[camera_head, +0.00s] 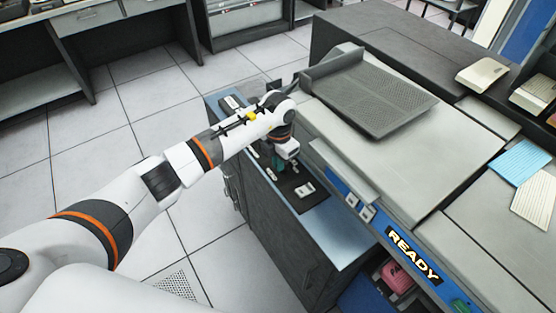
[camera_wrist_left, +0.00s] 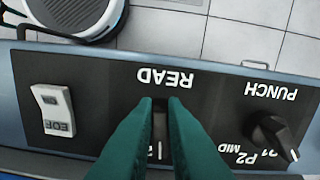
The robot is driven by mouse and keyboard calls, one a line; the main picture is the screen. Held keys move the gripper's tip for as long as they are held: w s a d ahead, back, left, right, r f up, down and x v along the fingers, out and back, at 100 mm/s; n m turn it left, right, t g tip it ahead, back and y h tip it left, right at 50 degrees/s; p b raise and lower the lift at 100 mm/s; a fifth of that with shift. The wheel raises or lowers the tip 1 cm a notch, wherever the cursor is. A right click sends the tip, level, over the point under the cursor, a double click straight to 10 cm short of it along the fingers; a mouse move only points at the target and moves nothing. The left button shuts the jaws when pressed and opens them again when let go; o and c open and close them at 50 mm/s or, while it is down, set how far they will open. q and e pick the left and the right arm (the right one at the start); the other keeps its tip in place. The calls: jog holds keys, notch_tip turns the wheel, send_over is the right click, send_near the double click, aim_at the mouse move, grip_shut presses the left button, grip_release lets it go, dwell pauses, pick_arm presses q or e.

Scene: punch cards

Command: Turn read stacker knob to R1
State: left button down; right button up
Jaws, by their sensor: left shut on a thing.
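The dark read stacker knob (camera_wrist_left: 160,122) sits below the upside-down READ label (camera_wrist_left: 165,77) on the black control panel (camera_wrist_left: 100,105) in the left wrist view. My left gripper (camera_wrist_left: 160,104) has its green fingers on both sides of the knob and is shut on it. The fingers hide most of the knob and its position marks, so I cannot tell its setting. In the head view the left gripper (camera_head: 280,166) is down at the panel (camera_head: 289,182). My right gripper is not in view.
A PUNCH knob (camera_wrist_left: 271,133) with P1, P2 and MID marks is close on the right in the wrist view. A white EOF switch (camera_wrist_left: 54,109) is on the left. A card tray (camera_head: 370,95) stands on the machine; a READY sign (camera_head: 413,256) is in front.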

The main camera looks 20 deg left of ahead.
pick_arm(q)
jog(key=n, duration=0.4)
jog(key=shift+d, duration=0.25)
jog(key=shift+d+n+p, duration=0.25)
jog(key=shift+n+p, duration=0.1)
jog(key=shift+n, duration=1.25)
jog(key=c, duration=1.5)
grip_release()
notch_tip(320, 180, up, 12)
jog(key=shift+r+b, duration=0.1)
jog(key=shift+b, duration=0.7)
jog(key=shift+s, duration=0.15)
